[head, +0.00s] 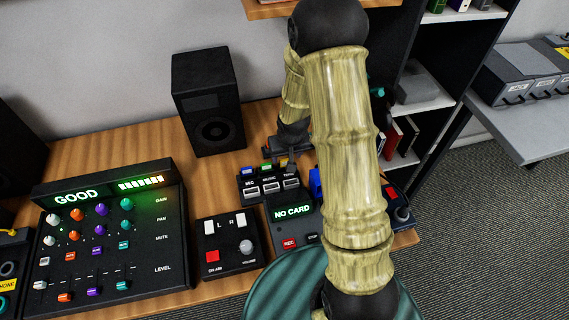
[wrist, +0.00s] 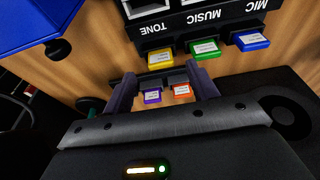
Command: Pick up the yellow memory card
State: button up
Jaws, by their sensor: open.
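The yellow memory card (wrist: 160,58) sits at the edge of the black card rack, by the slot marked TONE, in the wrist view. In the head view its yellow edge (head: 284,162) shows at the rack's back, partly hidden by my gripper. My gripper (wrist: 160,75) is open, with its two fingers apart just short of the yellow card. No card is seen held. In the head view, my gripper (head: 290,152) is over the rear of the rack, and its fingers are hard to make out.
A green card (wrist: 205,48) and a blue card (wrist: 250,40) sit beside the yellow one. A purple card (wrist: 152,97) and an orange card (wrist: 181,91) show between my fingers. A speaker (head: 208,100) stands left of the arm. The recorder screen (head: 292,211) reads NO CARD.

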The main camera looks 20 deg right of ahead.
aim_at(285, 160)
jog(key=x, duration=0.2)
jog(key=shift+w+f, duration=0.1)
jog(key=shift+f, duration=0.25)
jog(key=shift+a, duration=0.1)
jog(key=c, duration=1.1)
jog(key=shift+o, duration=0.2)
jog(key=shift+r, duration=0.1)
notch_tip(285, 160, up, 10)
